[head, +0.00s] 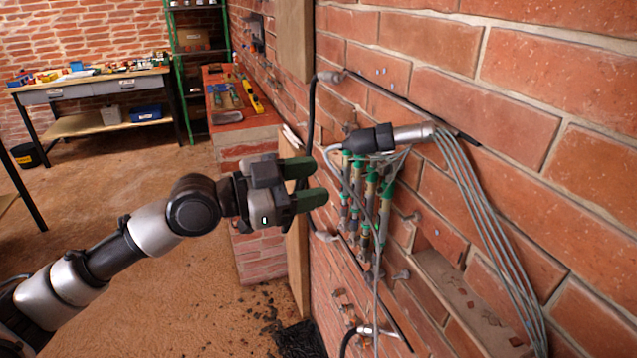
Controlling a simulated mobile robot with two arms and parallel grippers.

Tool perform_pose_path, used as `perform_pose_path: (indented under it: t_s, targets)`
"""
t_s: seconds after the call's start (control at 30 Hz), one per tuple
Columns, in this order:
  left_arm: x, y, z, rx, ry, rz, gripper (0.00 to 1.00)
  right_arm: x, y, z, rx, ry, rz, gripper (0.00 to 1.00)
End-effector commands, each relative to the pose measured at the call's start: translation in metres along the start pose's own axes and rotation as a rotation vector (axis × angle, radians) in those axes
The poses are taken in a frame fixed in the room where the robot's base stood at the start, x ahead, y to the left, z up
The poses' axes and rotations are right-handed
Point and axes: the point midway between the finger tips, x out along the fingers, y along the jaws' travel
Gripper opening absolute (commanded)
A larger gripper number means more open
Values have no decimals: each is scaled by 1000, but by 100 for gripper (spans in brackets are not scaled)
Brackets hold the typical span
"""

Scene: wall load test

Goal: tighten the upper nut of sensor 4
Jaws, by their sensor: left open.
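My left gripper (317,182) reaches in from the left, its dark green fingers apart with nothing between them. It is a little left of a row of upright sensors (366,212) with green tops on the brick wall, and appears apart from them. The sensors have thin metal and tan bodies and stand close together. I cannot tell for sure which is sensor 4, and its upper nut is too small to make out. The right gripper is not in view.
A black and silver cable connector (388,138) sits above the sensors, with grey cables (480,205) falling to the right. A black cable loops down at left. A brick ledge (238,128) holds tools behind. A workbench (95,88) stands far left.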

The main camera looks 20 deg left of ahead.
Motion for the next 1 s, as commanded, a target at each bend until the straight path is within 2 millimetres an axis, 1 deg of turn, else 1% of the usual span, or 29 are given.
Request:
perform_pose_path:
  t_s: [0.17,0.23,0.27,0.4,0.5,0.6,0.7,0.77,0.87,1.0]
  targets:
    - [0,0,0,0,0,0,51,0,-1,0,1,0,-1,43]
    - [1,0,-2,-12,0,1,51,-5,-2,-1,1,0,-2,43]
    - [1,-1,-3,-26,0,2,51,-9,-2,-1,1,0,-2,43]
    - [2,-3,-10,-160,1,8,51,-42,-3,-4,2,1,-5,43]
    - [2,-2,-10,-269,0,7,51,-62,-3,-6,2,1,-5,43]
    - [0,-2,-7,-351,0,3,51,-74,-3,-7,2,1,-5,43]
    - [1,0,-3,-390,0,1,51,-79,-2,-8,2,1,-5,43]
    - [4,0,-3,-398,1,1,51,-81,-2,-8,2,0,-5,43]
    - [16,-1,-4,-397,3,0,51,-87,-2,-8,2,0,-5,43]
    - [43,-2,-6,-397,4,0,51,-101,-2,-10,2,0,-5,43]
